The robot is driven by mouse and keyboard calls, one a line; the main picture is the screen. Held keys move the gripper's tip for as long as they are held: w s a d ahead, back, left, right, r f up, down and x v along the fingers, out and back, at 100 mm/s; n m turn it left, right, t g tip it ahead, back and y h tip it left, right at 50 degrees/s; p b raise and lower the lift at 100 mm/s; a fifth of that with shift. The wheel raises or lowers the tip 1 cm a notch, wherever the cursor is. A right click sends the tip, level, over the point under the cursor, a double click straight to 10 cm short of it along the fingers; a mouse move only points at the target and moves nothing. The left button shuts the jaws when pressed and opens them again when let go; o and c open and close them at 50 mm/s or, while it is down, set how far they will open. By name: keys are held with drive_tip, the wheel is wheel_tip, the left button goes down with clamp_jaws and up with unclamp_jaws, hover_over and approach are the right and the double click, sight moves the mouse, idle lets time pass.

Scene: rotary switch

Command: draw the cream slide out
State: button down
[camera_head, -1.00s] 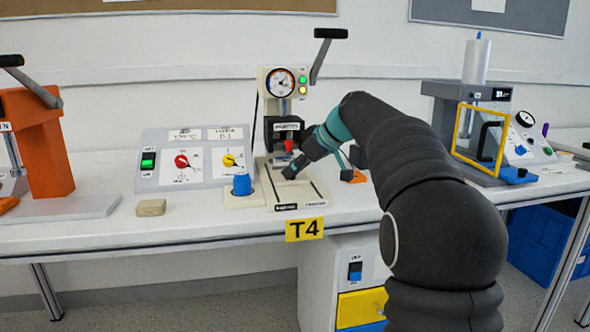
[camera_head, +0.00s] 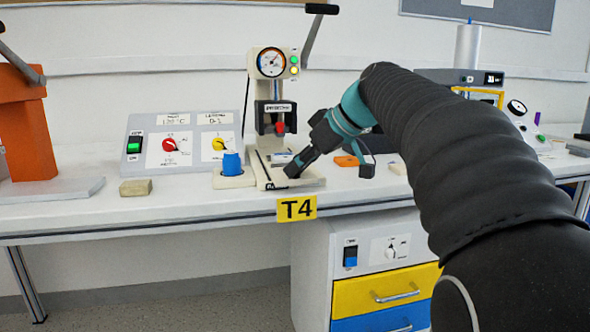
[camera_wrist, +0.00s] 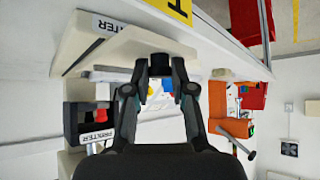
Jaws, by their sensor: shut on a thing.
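The cream slide (camera_head: 312,181) sticks out at the foot of the cream press (camera_head: 270,85), near the table's front edge above the yellow T4 sign. It also shows in the wrist view as a pale slab (camera_wrist: 150,45) beside a PRINTER label. My gripper (camera_head: 290,172) comes in from the right and is shut at the slide's front part. In the wrist view my gripper (camera_wrist: 161,65) has its two fingertips at the slab's edge. The exact gripped spot is partly hidden by the fingers.
A blue knob (camera_head: 231,165) on a cream base stands just left of the slide. A grey control panel (camera_head: 180,140) and a tan block (camera_head: 135,187) lie further left. An orange item (camera_head: 346,161) lies to the right. The T4 sign (camera_head: 297,208) hangs at the table edge.

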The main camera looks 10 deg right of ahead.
drive_tip(key=shift+s+f, duration=0.1)
drive_tip(key=shift+s, duration=0.05)
drive_tip(key=c, duration=1)
unclamp_jaws()
drive_tip(key=shift+s, duration=0.1)
drive_tip(key=v, duration=1.2)
